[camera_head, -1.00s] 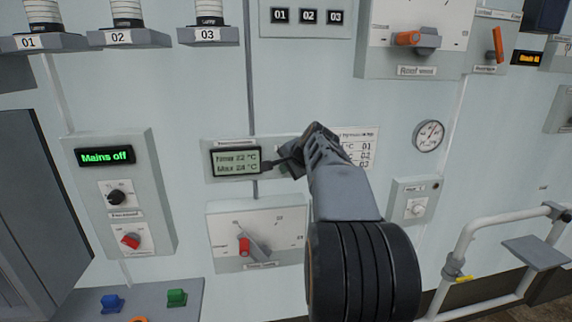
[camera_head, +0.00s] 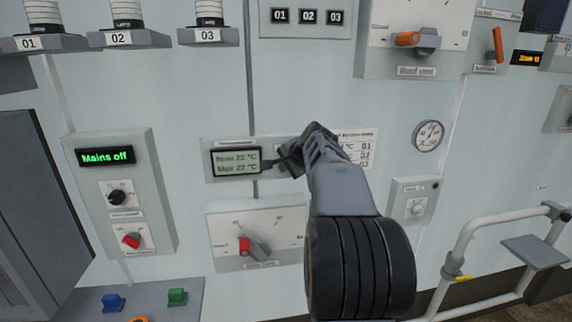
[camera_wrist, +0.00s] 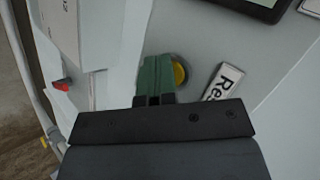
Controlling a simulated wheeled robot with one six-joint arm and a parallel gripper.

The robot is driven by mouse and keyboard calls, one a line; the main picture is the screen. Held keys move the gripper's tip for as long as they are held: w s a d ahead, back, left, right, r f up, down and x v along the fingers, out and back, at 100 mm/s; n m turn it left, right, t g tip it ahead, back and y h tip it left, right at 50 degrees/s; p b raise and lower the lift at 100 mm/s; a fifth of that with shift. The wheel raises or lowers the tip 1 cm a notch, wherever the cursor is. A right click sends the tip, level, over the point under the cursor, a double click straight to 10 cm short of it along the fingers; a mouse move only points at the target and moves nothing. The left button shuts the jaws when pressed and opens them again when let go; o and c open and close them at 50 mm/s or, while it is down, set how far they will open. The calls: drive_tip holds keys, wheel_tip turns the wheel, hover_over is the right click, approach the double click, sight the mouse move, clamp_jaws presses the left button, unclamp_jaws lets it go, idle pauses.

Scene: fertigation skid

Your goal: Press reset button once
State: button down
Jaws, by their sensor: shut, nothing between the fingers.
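The thermometer unit (camera_head: 212,146) is on the wall in the head view, with a lit display (camera_head: 236,161) reading "Now 22 °C" and "Max 22 °C". My gripper (camera_head: 273,163) is shut and empty at the right side of this unit, just right of the display. In the wrist view a round yellow button (camera_wrist: 180,73) in a dark ring sits beside a label (camera_wrist: 223,82) starting "Re". My gripper's green fingertips (camera_wrist: 156,62) overlap the button's left side in that view. I cannot tell whether they touch it. My gripper and wrist hide the button in the head view.
Below is a dial panel (camera_head: 222,222) with a red-tipped pointer. At left is a box (camera_head: 151,172) showing "Mains off". At right are a round gauge (camera_head: 428,135) and a white rail (camera_head: 470,235). A printed card (camera_head: 366,150) is partly behind my arm.

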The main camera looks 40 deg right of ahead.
drive_tip(key=shift+s+a, duration=0.1)
drive_tip(key=shift+s, duration=0.1)
drive_tip(key=shift+s+a+b, duration=0.25)
drive_tip(key=shift+s+b, duration=0.25)
drive_tip(key=shift+s+a+b, duration=0.35)
drive_tip(key=shift+s+b, duration=0.1)
drive_tip(key=shift+s, duration=0.3)
drive_tip(key=shift+s+a+b, duration=0.4)
drive_tip(key=shift+s, duration=0.35)
drive_tip(key=shift+s+a+b, duration=0.35)
drive_tip(key=shift+s+b, duration=0.1)
drive_tip(key=shift+s, duration=0.3)
